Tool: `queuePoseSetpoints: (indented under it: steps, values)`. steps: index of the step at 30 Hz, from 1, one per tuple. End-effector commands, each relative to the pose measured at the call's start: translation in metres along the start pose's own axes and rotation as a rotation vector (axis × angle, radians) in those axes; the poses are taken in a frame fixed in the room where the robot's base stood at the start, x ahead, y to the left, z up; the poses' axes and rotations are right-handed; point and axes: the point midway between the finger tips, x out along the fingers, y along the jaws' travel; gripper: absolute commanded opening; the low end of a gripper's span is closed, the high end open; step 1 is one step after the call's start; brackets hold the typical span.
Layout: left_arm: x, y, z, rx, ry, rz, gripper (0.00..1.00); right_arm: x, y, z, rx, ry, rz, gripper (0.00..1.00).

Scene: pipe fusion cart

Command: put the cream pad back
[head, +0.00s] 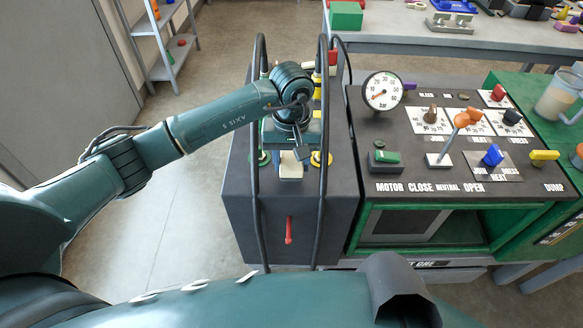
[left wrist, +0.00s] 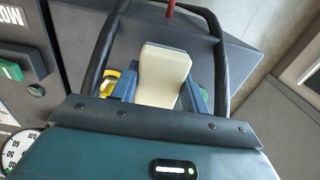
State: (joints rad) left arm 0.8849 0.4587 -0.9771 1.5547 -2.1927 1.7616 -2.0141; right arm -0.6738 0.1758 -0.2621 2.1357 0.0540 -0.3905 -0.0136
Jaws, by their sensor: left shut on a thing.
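The cream pad (head: 291,167) is a small pale block below my left gripper (head: 290,154) in the head view, over the top of the dark grey cabinet. In the left wrist view the cream pad (left wrist: 164,75) sits between the two blue fingers of my left gripper (left wrist: 162,92), which is shut on it. The gripper covers part of the pad, and I cannot tell whether the pad touches the cabinet top. My right gripper is in neither view.
Black hoses (head: 257,190) arch over the grey cabinet (head: 235,200) on both sides of my gripper. A yellow ring (head: 321,159) and a green one (head: 262,158) flank it. A red handle (head: 289,230) is on the front. A control panel (head: 410,150) with levers stands right.

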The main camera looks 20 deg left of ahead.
Motion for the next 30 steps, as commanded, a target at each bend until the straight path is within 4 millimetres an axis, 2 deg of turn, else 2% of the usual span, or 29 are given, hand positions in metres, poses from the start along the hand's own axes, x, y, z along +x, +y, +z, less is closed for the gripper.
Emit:
queuePoseSetpoints:
  steps: [6,17,18,26,30]
  values:
    - [0.030,0.000,0.001,0.000,-0.003,-0.002,0.24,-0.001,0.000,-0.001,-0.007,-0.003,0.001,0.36]
    - [0.036,-0.001,0.000,0.001,0.001,-0.001,0.24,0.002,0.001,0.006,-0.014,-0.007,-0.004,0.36]
    - [0.036,-0.001,0.000,0.001,0.000,-0.001,0.46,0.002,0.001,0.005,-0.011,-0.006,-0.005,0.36]
    - [0.035,-0.001,0.001,0.001,-0.001,-0.001,0.67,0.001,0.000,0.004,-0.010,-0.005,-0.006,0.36]
    - [0.035,0.000,0.001,0.001,-0.001,-0.001,0.67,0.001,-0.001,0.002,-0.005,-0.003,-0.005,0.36]
